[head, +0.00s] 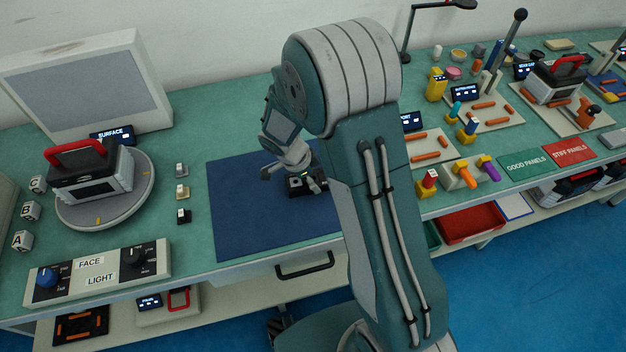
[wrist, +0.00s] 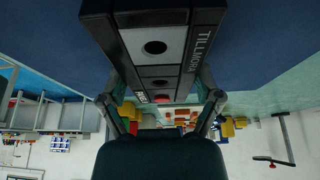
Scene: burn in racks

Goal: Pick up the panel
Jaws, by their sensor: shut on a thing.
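The panel (wrist: 155,47) is a dark box with a grey middle strip, a round black hole and lettering on its side. It fills the top of the wrist view. My gripper (wrist: 165,105) is shut on it, with a finger at each side. In the head view my gripper (head: 300,170) points down at the blue mat (head: 243,205). The panel shows there as a small dark block (head: 296,186) beneath it, partly hidden by my arm. I cannot tell whether the panel touches the mat.
A red-handled unit (head: 95,178) sits on a round turntable (head: 72,216) at left, below a grey screen (head: 85,85). Small switches stand left of the mat. A FACE/LIGHT control box (head: 98,276) is at the front edge. Tools, green and red panel signs (head: 568,152) are right.

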